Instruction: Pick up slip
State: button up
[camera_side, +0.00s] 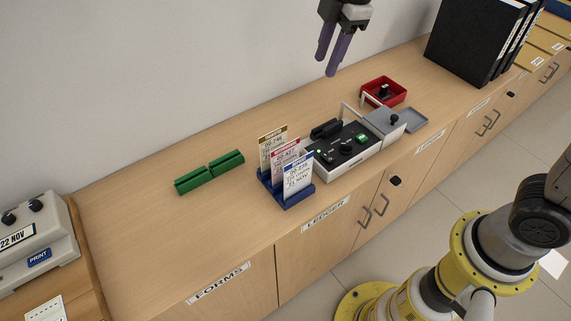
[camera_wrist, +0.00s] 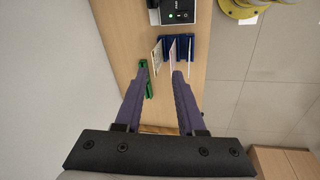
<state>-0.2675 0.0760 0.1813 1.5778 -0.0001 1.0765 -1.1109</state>
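Several slips stand upright in a blue rack on the counter in the side view: a yellow-headed slip (camera_side: 271,143) at the back, a red-headed slip (camera_side: 286,159) in the middle and a blue-headed slip (camera_side: 298,175) in front. The blue rack (camera_side: 290,199) also shows in the wrist view (camera_wrist: 190,41), with the slips seen nearly edge-on. My gripper (camera_side: 326,62) is open and empty, high above the counter, up and to the right of the rack in the side view. In the wrist view its purple fingers (camera_wrist: 160,74) are spread apart, with bare counter between them.
A black-topped device (camera_side: 345,149) with knobs stands close to the rack's right, then a grey tray (camera_side: 414,121) and a red tray (camera_side: 398,97). Black binders (camera_side: 465,45) stand far right. The wall runs behind; counter (camera_side: 130,215) is clear at left.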

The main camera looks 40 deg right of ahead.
jog(key=w+a+f+n+g, duration=0.2)
jog(key=w+a+f, duration=0.2)
jog(key=a+f, duration=0.4)
send_over(285, 161)
notch_tip(285, 161, down, 12)
jog(key=shift+g+h, duration=0.3)
notch_tip(285, 161, down, 5)
jog(key=shift+f, duration=0.7)
grip_shut()
